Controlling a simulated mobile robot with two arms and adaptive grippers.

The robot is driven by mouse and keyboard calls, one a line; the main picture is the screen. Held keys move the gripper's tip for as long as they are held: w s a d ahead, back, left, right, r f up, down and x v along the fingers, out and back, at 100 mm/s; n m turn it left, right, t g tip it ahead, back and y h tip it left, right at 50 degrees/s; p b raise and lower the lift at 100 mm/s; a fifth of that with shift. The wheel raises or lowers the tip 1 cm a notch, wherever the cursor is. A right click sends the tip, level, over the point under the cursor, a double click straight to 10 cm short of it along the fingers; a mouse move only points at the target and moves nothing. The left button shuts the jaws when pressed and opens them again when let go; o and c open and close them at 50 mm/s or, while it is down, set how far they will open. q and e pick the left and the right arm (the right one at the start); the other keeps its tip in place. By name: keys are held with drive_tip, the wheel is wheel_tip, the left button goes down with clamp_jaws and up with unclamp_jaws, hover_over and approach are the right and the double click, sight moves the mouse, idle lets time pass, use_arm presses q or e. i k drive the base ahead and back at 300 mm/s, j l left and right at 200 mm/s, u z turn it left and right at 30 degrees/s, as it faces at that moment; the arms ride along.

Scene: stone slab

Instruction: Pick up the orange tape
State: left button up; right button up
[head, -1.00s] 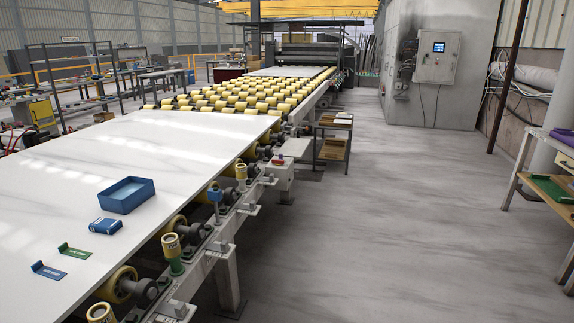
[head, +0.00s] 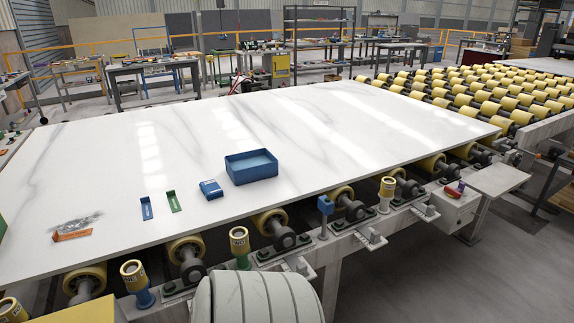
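The orange tape (head: 72,235) is a small, flat orange strip with a raised end and a pale label. It lies near the left front edge of the white stone slab (head: 270,120) in the head view. A crumpled, clear-looking item (head: 80,222) lies right behind it; I cannot tell whether they touch. Neither of my grippers is in view, and nothing is seen holding the orange tape.
Right of it on the slab are a blue strip (head: 146,208), a green strip (head: 174,201), a small blue box (head: 211,189) and an open blue tray (head: 251,167). Yellow rollers (head: 186,250) and posts line the front edge. The slab's back is clear.

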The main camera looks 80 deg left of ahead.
sight(57, 238)
drive_tip(key=i+u, duration=0.15)
drive_tip(key=u, duration=1.75)
